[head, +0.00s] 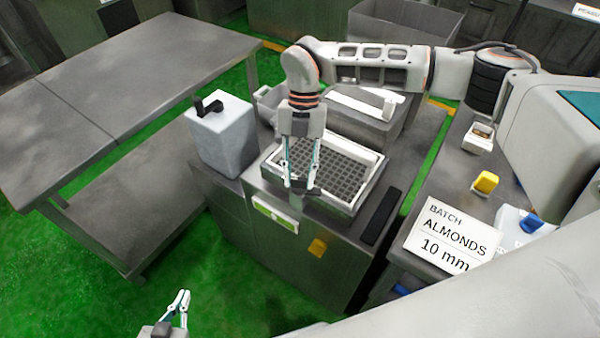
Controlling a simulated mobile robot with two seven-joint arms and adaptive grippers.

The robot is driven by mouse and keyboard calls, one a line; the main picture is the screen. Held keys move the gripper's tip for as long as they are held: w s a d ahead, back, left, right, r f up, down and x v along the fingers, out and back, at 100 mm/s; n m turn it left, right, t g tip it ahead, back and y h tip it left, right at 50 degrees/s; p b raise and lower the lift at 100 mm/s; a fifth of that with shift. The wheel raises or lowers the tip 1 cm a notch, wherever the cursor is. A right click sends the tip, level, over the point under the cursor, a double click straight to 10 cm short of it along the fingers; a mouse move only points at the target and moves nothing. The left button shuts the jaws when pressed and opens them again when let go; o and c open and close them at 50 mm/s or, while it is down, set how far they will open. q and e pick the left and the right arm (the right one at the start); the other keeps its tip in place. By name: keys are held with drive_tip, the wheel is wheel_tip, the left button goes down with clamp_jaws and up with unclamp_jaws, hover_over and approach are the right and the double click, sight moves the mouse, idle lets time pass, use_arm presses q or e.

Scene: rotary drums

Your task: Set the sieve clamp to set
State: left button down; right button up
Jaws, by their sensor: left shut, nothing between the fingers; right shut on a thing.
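The sieve (335,168) is a dark grid in a pale rectangular frame, set in the top of a grey metal cabinet. My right gripper (300,188) points down at the front left part of the sieve frame. Its fingers are shut on a small part there, which I take to be the sieve clamp; the fingers mostly hide it, and its position cannot be read. My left gripper (186,293) is shut and empty at the bottom left, over the green floor, well away from the sieve.
A pale block-like container with a black handle (220,137) stands left of the sieve. A grey bin (365,125) is behind it. A card reading "BATCH ALMONDS 10 mm" (446,236) and a yellow block (485,182) are at right. An empty table (130,85) is at left.

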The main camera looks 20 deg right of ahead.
drive_tip(key=n, duration=0.2)
drive_tip(key=n+h, duration=0.1)
drive_tip(key=shift+w+a+r+n+h, duration=0.1)
drive_tip(key=shift+a+r+n+h, duration=0.05)
drive_tip(key=shift+n+h, duration=0.2)
drive_tip(key=n, duration=0.2)
drive_tip(key=n+h+p, duration=0.1)
drive_tip(key=n, duration=0.1)
drive_tip(key=shift+a+n+h, duration=0.15)
drive_tip(key=shift+n+h, duration=0.1)
drive_tip(key=shift+n, duration=0.1)
drive_tip(key=shift+n+h, duration=0.4)
drive_tip(key=shift+n, duration=0.8)
drive_tip(key=shift+n+t+h, duration=0.4)
drive_tip(key=shift+n, duration=0.6)
drive_tip(key=o, duration=1.1)
drive_tip(key=shift+a, duration=0.1)
drive_tip(key=v, duration=1.1)
drive_tip(key=shift+a+r, duration=0.1)
drive_tip(key=shift+r, duration=0.3)
